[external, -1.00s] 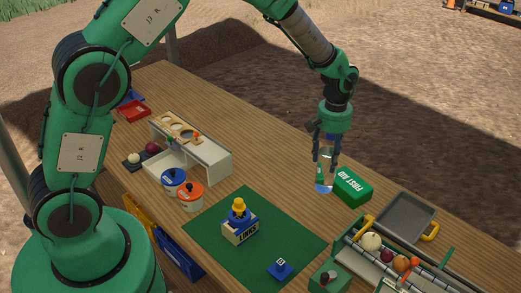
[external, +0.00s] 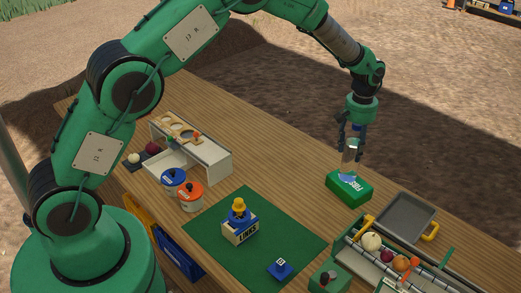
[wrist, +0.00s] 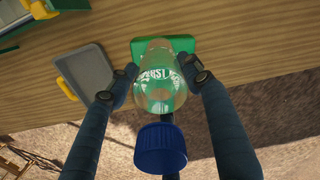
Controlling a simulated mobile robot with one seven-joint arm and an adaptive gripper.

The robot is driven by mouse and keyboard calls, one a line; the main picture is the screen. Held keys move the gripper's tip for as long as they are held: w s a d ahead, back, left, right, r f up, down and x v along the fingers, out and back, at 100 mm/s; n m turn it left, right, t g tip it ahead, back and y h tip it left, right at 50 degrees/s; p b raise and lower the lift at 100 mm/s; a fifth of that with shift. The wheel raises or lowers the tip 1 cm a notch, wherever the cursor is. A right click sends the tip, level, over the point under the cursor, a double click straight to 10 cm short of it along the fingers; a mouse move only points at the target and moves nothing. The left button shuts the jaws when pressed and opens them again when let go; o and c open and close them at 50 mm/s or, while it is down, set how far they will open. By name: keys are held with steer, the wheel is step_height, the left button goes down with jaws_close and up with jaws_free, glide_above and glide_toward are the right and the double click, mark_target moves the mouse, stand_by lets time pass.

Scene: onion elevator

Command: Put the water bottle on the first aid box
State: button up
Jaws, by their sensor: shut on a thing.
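The water bottle (external: 350,158) is clear, with a blue cap (wrist: 161,148) that shows in the wrist view. My gripper (external: 351,143) is shut on the bottle, which is roughly upright, over the green first aid box (external: 350,190). The bottle's lower end overlaps the top of the box in the external view; I cannot tell whether they touch. In the wrist view the box (wrist: 187,43) lies behind the clear bottle (wrist: 160,88), and its white lettering shows through. The gripper fingers (wrist: 163,82) lie on both sides of the bottle.
A grey tray (external: 405,217) with yellow handles lies right of the box. A crate with vegetables (external: 371,242) stands at the front right. The wooden table (external: 275,140) is clear left of the box.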

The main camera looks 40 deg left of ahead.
mark_target(358, 126)
stand_by(0.3)
steer(key=shift+f, duration=1.8)
steer(key=o, duration=1.7)
steer(key=shift+f, duration=0.1)
step_height(358, 126, up, 12)
steer(key=shift+r, duration=0.15)
